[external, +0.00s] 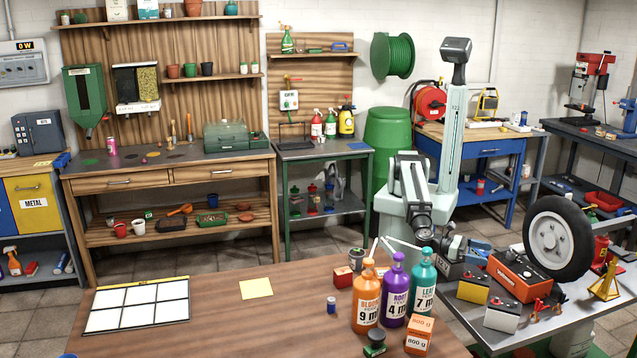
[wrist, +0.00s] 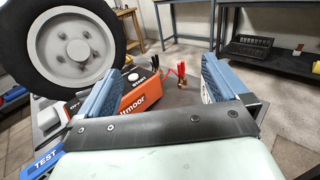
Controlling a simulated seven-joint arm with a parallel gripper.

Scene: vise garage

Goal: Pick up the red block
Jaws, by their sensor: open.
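A small red block-like box (external: 343,277) sits on the front wooden table, left of the orange bottle; its face detail is too small to read, so I cannot tell whether it is the task's block. My gripper (external: 468,248) is over the near-left part of the right-hand bench, with blue jaws apart. In the wrist view my gripper (wrist: 170,67) is open, with nothing held between its fingers. Beyond and between the fingers is an orange-red lettered box (wrist: 138,92), also on the bench in the external view (external: 518,276). The small red box is not visible in the wrist view.
A large wheel (external: 557,240) stands beside the orange-red box. Orange (external: 367,300), purple (external: 394,292) and teal (external: 422,285) bottles crowd the wooden table's right side, with an orange weight box (external: 418,335) in front. The wooden table's middle is mostly clear.

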